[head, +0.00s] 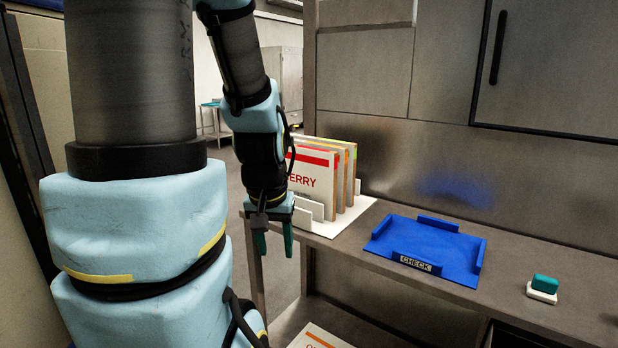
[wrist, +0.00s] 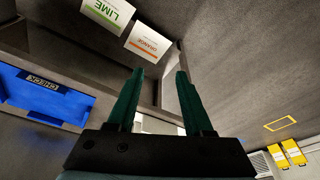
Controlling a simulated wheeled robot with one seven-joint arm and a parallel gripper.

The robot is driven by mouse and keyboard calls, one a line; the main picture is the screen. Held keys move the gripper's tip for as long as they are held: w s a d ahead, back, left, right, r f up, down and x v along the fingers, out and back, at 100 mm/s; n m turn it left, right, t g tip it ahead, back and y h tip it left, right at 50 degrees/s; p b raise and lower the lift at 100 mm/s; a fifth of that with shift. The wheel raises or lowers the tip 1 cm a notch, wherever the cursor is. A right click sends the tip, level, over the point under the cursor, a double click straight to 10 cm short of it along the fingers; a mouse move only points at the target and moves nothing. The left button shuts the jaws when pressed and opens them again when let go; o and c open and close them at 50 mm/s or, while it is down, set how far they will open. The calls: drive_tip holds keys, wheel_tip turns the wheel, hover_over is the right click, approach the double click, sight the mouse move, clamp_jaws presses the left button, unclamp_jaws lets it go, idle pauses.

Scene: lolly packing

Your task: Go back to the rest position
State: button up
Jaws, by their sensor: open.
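My gripper (head: 274,244) hangs pointing down in front of the counter's left end. Its two green fingers are apart with nothing between them, and they also show in the wrist view (wrist: 160,98). My gripper is left of and nearer than a white rack (head: 327,226) that holds upright flat boxes, the front one a white and red box reading "ERRY" (head: 314,177). The lower part of that rack is partly hidden by my arm.
A blue tray marked CHECK (head: 463,279) lies empty on the counter (head: 508,283). A teal and white block (head: 543,286) sits right of it. LIME (wrist: 108,12) and ORANGE (wrist: 148,42) boxes show in the wrist view. Yellow items (wrist: 294,152) stand at its lower right.

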wheel_tip(320, 180, down, 11)
drive_tip(key=s+g+b, duration=0.1)
drive_tip(key=s+b, duration=0.1)
drive_tip(key=b, duration=0.8)
idle(0.4)
